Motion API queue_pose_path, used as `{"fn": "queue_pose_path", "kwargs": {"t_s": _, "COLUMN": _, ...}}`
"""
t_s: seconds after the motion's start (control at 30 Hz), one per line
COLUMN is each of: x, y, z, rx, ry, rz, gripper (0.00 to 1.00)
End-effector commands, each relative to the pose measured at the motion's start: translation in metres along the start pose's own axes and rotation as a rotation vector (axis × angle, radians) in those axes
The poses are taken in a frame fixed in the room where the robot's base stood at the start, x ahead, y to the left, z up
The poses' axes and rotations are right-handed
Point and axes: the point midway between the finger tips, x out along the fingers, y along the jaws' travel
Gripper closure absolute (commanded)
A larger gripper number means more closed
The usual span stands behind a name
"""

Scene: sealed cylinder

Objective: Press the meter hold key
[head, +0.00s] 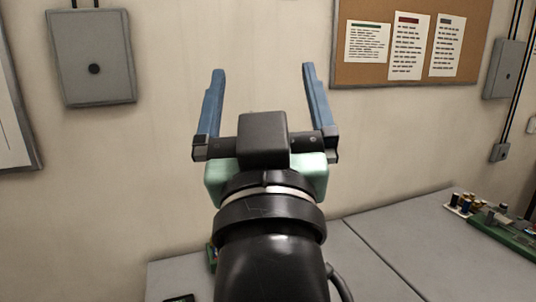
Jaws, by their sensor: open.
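My gripper (260,90) is in the middle of the head view, raised above the table and in front of the wall. Its two blue fingers are wide apart with nothing between them. No meter or hold key can be made out. A small green thing (211,257) shows at the left edge of my arm, mostly hidden behind it. A dark flat thing (180,298) is cut off at the bottom edge, too little in view to identify.
The grey table (400,235) is clear at centre right. A green board with several small parts (500,225) lies at its right end. A grey wall box (92,58), a cork board (385,75) with papers and another grey box (503,70) are on the wall.

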Motion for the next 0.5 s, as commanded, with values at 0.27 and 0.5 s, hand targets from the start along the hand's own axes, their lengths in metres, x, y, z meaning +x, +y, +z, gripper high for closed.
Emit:
{"fn": "queue_pose_path", "kwargs": {"t_s": 0.27, "x": -0.051, "y": 0.008, "z": -0.076, "rx": 0.055, "ry": 0.301, "rz": 0.045, "gripper": 0.00}}
{"fn": "queue_pose_path", "kwargs": {"t_s": 0.5, "x": -0.053, "y": 0.008, "z": -0.080, "rx": 0.057, "ry": 0.311, "rz": 0.046, "gripper": 0.00}}
